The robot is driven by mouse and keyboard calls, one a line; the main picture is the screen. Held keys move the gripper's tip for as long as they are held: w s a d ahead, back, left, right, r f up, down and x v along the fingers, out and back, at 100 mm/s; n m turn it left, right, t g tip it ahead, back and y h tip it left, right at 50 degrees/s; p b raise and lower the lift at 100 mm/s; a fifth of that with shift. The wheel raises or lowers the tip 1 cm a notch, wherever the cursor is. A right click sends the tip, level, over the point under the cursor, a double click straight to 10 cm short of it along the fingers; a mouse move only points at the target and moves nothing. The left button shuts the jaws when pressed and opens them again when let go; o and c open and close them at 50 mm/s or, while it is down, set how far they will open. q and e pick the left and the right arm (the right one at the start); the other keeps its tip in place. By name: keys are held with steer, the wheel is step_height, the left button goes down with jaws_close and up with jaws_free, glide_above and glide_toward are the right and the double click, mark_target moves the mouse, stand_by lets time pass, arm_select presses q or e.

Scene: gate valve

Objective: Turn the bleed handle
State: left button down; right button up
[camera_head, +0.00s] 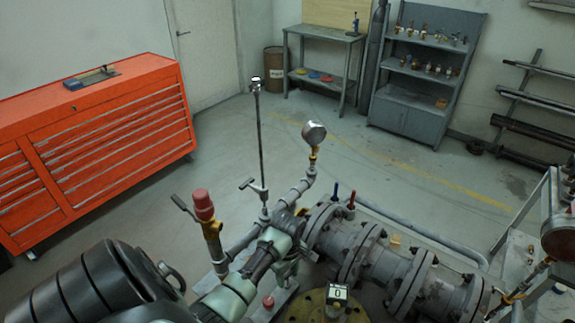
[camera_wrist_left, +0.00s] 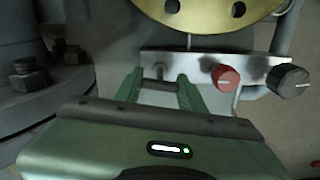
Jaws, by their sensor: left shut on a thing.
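My left gripper (camera_head: 286,272) comes in from the lower left in the head view, at the far end of a bright metal plate beside the pipe. In the left wrist view, the two green fingers (camera_wrist_left: 158,84) are closed on a small grey bar at the left end of the plate. The bar looks like the bleed handle (camera_wrist_left: 158,86); the fingers hide most of it. The metal plate (camera_wrist_left: 188,62) also carries a red knob (camera_wrist_left: 225,78) and a black knob (camera_wrist_left: 289,81), both to the right of the fingers. My right gripper is not in view.
A brass-coloured disc (camera_wrist_left: 200,12) sits just beyond the plate. Large bolted flanges (camera_head: 350,240) stand close to the right. A red-capped fitting (camera_head: 204,206) and a gauge (camera_head: 314,133) rise nearby.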

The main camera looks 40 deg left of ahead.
arm_select(q)
steer(key=m, duration=1.2)
steer(key=shift+m, duration=2.3)
steer(key=c, duration=0.8)
jaws_free()
steer(key=shift+c, duration=0.2)
